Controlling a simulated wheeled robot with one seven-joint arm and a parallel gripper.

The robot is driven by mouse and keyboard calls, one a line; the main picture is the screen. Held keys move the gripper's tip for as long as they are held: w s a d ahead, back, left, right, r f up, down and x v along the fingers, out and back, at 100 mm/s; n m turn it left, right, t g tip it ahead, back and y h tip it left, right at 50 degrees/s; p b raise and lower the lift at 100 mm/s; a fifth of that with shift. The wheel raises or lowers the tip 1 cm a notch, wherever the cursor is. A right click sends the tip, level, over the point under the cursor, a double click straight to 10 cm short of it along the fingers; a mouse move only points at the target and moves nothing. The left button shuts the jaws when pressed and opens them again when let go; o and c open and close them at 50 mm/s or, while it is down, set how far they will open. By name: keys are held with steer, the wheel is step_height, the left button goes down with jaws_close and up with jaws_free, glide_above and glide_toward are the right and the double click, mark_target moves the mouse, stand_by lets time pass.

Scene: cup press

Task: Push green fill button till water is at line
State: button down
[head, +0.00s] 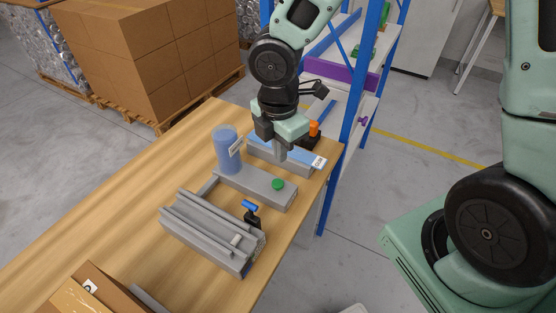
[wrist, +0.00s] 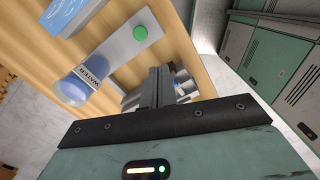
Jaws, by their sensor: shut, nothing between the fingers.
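The green button (head: 278,184) sits on top of a grey base (head: 245,179); it also shows in the wrist view (wrist: 140,33). A translucent blue cylinder (head: 226,152) labelled WATER stands upright at the left end of that base, and also shows in the wrist view (wrist: 77,88). I cannot make out the water level or a line on it. My gripper (head: 280,157) points down with its fingers shut and empty. In the head view its tips appear just behind the button, apart from it. In the wrist view the fingers (wrist: 157,75) do not touch the button.
A grey slotted fixture (head: 210,232) with a blue-handled lever (head: 250,206) stands in front of the base. A blue-topped unit (head: 262,149) with an orange part (head: 313,130) stands behind. A cardboard box (head: 90,290) is front left. The table's left side is clear.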

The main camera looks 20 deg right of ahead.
mark_target(279, 184)
steer(key=w+n, duration=0.1)
steer(key=w+d+n+p, duration=0.1)
steer(key=w+n, duration=0.2)
steer(key=shift+w+d+f+y, duration=0.1)
steer(key=shift+d+f+y, duration=0.2)
steer(key=shift+d+f, duration=0.05)
steer(key=shift+f, duration=0.1)
steer(key=f, duration=0.4)
steer(key=f+b, duration=0.1)
steer(key=f, duration=0.4)
steer(key=f+b, duration=0.1)
steer(key=f, duration=0.3)
steer(key=shift+w+f, duration=0.25)
steer(key=shift+f, duration=0.15)
step_height(279, 184, down, 2)
steer(key=shift+b, duration=0.9)
steer(key=shift+s, duration=0.2)
